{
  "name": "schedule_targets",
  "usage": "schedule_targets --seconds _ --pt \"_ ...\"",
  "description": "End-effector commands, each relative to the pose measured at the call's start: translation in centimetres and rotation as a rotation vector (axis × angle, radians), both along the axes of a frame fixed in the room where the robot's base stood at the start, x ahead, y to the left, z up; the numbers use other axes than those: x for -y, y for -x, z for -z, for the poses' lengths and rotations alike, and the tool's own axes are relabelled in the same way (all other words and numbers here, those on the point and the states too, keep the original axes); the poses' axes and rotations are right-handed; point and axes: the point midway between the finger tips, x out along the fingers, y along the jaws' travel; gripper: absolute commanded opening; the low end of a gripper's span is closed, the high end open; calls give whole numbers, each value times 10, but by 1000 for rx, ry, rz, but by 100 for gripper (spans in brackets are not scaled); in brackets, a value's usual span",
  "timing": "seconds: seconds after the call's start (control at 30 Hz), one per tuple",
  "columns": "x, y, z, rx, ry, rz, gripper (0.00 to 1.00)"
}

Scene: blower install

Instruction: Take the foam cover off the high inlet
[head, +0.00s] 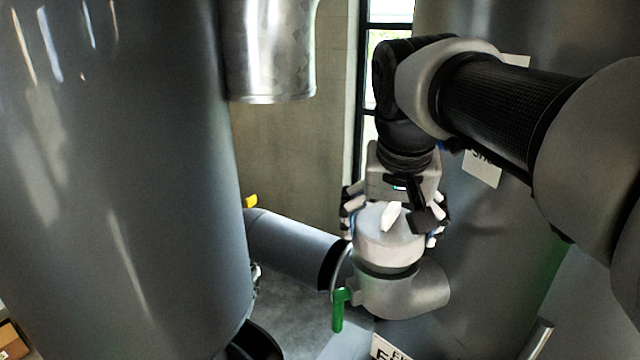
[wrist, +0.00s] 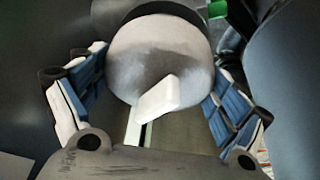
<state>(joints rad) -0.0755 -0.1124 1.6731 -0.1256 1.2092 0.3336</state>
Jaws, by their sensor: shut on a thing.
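The foam cover (head: 390,247) is a whitish round cap with a white tab on it. In the head view it sits over the end of a grey inlet elbow (head: 405,292), with a dark ring between them. My gripper (head: 395,215) is above it with its fingers on both sides of the cap. In the wrist view the blue-padded fingers (wrist: 150,95) flank the foam cover (wrist: 160,55), and its tab points toward the palm. The gripper is shut on the cover. The far side of the cap is hidden.
A green valve handle (head: 338,310) hangs just left of the elbow. A grey pipe (head: 290,245) runs to it from the left. Large grey tanks stand left (head: 120,180) and right (head: 480,270). A shiny metal duct (head: 270,55) hangs above left.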

Motion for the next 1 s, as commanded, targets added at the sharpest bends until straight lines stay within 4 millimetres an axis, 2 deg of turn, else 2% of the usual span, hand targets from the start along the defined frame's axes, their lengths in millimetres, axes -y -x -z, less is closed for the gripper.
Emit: schedule_targets --seconds 0.1,0.47,1.0 --pt "0 -1 -6 5 1 0 52" --pt "0 0 -6 2 0 0 52" --pt "0 0 -19 2 0 0 52"
